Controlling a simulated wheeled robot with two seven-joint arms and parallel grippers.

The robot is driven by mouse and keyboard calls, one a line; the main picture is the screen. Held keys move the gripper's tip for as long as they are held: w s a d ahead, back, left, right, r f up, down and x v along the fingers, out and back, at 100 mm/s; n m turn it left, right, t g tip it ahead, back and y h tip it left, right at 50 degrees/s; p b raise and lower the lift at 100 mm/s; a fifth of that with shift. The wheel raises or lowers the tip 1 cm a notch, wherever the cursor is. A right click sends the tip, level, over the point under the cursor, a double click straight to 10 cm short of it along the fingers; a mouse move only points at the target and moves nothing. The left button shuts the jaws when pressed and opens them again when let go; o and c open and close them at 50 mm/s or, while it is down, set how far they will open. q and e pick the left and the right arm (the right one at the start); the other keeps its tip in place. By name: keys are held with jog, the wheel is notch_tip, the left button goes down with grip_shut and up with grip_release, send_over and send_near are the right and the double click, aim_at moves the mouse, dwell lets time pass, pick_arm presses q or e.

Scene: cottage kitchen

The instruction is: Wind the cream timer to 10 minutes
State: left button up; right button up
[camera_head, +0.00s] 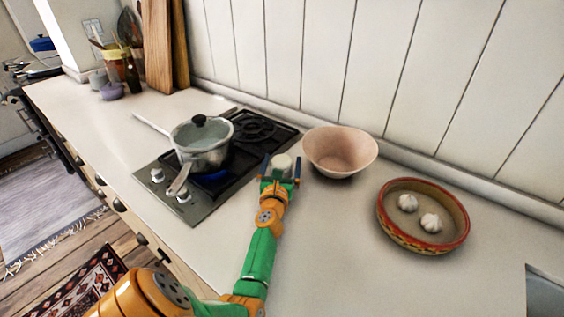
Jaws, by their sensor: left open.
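The cream timer (282,162) is a small round thing on the counter, between the stove and the pink bowl. My left gripper (281,171) is open, with one finger on each side of the timer. I cannot tell whether the fingers touch it. The timer's lower near part is hidden by the gripper, and its dial marks are too small to read. My right gripper is not in view.
A gas hob (222,187) with a lidded pot (203,152) lies left of the gripper. A pink bowl (340,150) stands close on the right. A patterned dish (424,244) with two garlic bulbs (430,223) is farther right. The front counter is clear.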

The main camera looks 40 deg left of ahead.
pick_arm(q)
jog(key=shift+s+d+r, duration=0.1)
jog(key=shift+r, duration=0.05)
jog(key=c, duration=1.3)
jog(key=shift+o, duration=0.2)
jog(key=shift+r+m+h+p, duration=0.2)
jog(key=shift+m+h+p, duration=0.1)
jog(key=shift+h+p, duration=0.1)
jog(key=shift+m+t+h, duration=0.3)
jog(key=shift+t+h, duration=0.1)
jog(key=shift+t, duration=0.1)
jog(key=shift+f, duration=0.15)
jog(key=shift+f, duration=0.1)
jog(key=o, duration=1.3)
jog(key=shift+c, duration=0.2)
